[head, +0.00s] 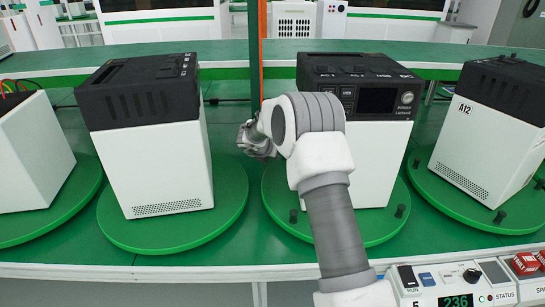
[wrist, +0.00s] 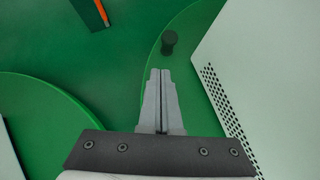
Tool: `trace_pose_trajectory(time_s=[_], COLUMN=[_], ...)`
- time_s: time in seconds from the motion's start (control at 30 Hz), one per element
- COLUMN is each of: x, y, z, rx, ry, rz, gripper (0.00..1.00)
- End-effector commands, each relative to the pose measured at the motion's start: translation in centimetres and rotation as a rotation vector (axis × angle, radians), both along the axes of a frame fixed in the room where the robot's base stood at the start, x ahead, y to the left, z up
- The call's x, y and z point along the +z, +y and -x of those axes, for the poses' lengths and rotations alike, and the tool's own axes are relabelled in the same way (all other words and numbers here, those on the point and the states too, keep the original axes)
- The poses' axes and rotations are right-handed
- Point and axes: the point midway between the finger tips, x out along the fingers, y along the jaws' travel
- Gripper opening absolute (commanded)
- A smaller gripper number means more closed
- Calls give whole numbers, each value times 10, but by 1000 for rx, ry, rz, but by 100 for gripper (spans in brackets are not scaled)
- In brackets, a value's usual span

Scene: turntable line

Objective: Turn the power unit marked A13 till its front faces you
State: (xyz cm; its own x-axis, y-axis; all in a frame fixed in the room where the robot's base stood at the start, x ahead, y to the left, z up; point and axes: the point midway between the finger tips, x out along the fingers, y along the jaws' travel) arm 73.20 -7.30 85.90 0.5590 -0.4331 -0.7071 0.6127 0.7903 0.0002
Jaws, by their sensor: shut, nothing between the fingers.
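No A13 mark is readable in either view. A power unit (head: 370,140) with a white body and black top stands on a green turntable (head: 375,232) behind my arm. Its screen, round button and socket labels face me; my arm hides much of its left side. My gripper (head: 258,150) is shut and empty, at the left of this unit. In the wrist view my gripper (wrist: 161,72) points at a black peg (wrist: 169,42) on a green turntable (wrist: 190,35), with a small gap in the picture. A white unit wall (wrist: 275,70) with a perforated grille is to the right.
Another unit (head: 155,165) stands on its turntable (head: 120,232) to the left, and one marked A12 (head: 490,140) to the right. A further unit (head: 30,155) is cut off at the left edge. A control box (head: 450,285) sits at front right.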

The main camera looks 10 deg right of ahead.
Motion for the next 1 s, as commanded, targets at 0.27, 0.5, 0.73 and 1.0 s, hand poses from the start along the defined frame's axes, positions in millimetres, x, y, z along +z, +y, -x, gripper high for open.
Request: trace_pose_trajectory(time_s=[0.27,0.5,0.73,1.0], x=[37,64,71,72], y=[22,43,49,49], z=[24,44,50,50], rx=[2,2,1,4], ry=[-2,0,0,-1], rz=[1,1,1,2], gripper=[0,0,0,0])
